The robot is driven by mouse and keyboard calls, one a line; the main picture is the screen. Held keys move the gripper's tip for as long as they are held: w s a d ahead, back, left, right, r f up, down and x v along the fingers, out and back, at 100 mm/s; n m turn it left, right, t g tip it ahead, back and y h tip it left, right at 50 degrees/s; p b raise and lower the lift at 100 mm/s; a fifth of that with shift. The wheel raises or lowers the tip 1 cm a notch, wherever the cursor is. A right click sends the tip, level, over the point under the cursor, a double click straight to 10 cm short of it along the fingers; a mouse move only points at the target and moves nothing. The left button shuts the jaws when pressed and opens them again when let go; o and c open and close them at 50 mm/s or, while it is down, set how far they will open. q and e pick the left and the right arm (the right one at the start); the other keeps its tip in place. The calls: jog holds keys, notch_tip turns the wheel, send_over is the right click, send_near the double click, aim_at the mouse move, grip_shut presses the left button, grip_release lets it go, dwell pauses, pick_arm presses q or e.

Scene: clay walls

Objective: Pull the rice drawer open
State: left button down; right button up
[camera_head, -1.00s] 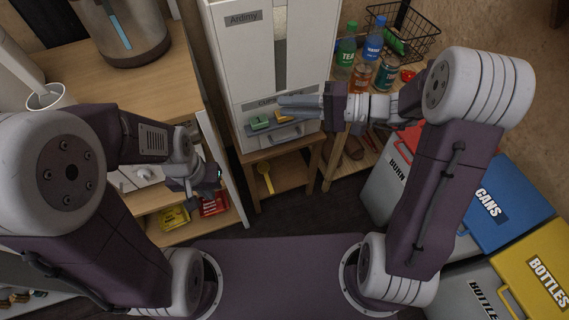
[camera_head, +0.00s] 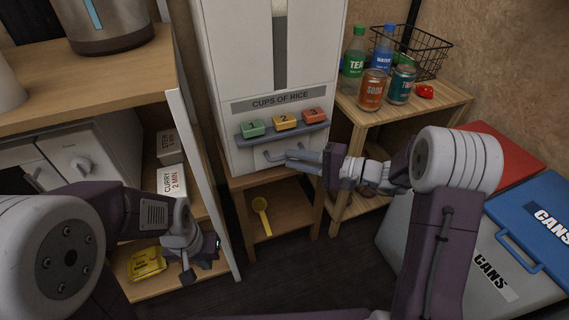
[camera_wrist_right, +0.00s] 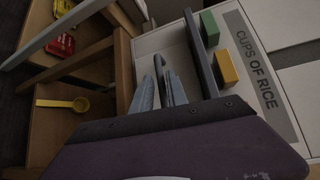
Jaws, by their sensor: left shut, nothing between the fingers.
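The white rice dispenser (camera_head: 240,82) stands in the middle, labelled "CUPS OF RICE", which also shows in the right wrist view (camera_wrist_right: 256,70). Its drawer front (camera_head: 244,160) is under the button ledge and looks closed, with a grey bar handle (camera_head: 272,155). My right gripper (camera_head: 290,158) is at the right part of this handle. In the right wrist view its fingers (camera_wrist_right: 155,88) look slightly apart, right beside the handle; I cannot tell whether the bar lies between them. My left gripper (camera_head: 188,268) is shut and empty, low by the left shelf.
Green, yellow (camera_head: 285,121) and red buttons sit on a ledge (camera_head: 290,134) just above the handle. The dispenser rests on a wooden stand (camera_head: 280,184) holding a yellow scoop (camera_head: 262,215). A side shelf (camera_head: 345,190) with bottles and cans, and bins (camera_head: 470,265), stand right.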

jog(key=b+x, duration=0.1)
jog(key=x, duration=0.2)
jog(key=shift+w+a, duration=0.1)
jog(key=shift+c, duration=0.3)
grip_shut()
dwell(1.1)
